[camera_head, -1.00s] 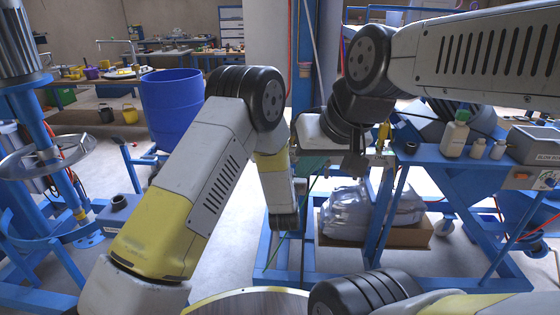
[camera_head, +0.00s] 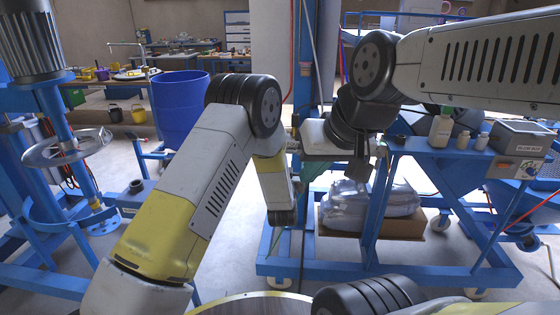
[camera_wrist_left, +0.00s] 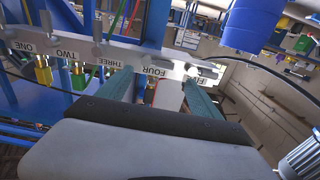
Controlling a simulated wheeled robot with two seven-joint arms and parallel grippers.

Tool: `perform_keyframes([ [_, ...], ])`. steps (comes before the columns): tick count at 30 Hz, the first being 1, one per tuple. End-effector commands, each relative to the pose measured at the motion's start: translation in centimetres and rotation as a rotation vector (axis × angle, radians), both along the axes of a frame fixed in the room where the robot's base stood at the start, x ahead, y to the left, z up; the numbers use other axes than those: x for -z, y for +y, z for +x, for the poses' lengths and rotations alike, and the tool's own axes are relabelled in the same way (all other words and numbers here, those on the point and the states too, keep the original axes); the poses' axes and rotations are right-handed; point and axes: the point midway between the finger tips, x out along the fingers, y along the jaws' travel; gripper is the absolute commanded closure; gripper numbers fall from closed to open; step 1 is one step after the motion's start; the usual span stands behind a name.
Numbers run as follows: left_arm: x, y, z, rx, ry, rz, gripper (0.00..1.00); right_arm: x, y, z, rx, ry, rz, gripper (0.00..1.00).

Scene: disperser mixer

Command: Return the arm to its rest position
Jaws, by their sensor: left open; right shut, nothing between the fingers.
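My left arm (camera_head: 185,205) comes in from the left, bends at a black elbow and drops to a dark wrist. Its gripper shows in the left wrist view (camera_wrist_left: 160,90), with two teal fingers apart and no object seen held between them. Beyond the fingers is a pale rack plate (camera_wrist_left: 115,55) lettered ONE, TWO, THREE, FOUR upside down, its last label partly covered by a finger. My right arm (camera_head: 480,62) comes in from the upper right and folds down at black joints to a pale link near the middle. I cannot make out its fingers.
A blue cart (camera_head: 410,150) with bottles (camera_head: 440,128) and a grey box (camera_head: 520,138) stands at right, a bagged carton (camera_head: 400,226) on its lower level. A blue drum (camera_head: 180,105) stands left of centre, a mixer motor (camera_head: 38,50) far left. Floor shows between.

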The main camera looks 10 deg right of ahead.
Motion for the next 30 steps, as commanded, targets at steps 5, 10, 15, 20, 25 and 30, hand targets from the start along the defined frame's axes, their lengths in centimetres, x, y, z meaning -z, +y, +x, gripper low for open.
perform_keyframes([
  [5, -1.8, 0.9, 0.7, -0.005, 0.033, -0.013, 0.25, 0.0, 0.0, 0.0, 0.000, 0.000, 0.000, 1.00],
  [10, -6.8, 4.3, 1.8, -0.010, 0.157, -0.045, 0.25, 0.0, 0.0, 0.0, 0.000, 0.000, 0.000, 1.00],
  [15, -12.1, 8.8, 0.7, 0.000, 0.306, -0.071, 0.25, 0.0, 0.0, 0.0, 0.000, 0.000, 0.000, 1.00],
  [20, -16.3, 13.4, -2.5, 0.009, 0.437, -0.080, 0.25, 0.0, 0.0, 0.0, 0.000, 0.000, 0.000, 1.00],
  [25, -19.7, 18.4, -7.8, 0.015, 0.569, -0.072, 0.25, 0.0, 0.0, 0.0, 0.000, 0.000, 0.000, 1.00],
  [30, -21.8, 23.1, -14.8, 0.009, 0.695, -0.053, 0.25, 0.0, 0.0, 0.0, 0.000, 0.000, 0.000, 1.00],
])
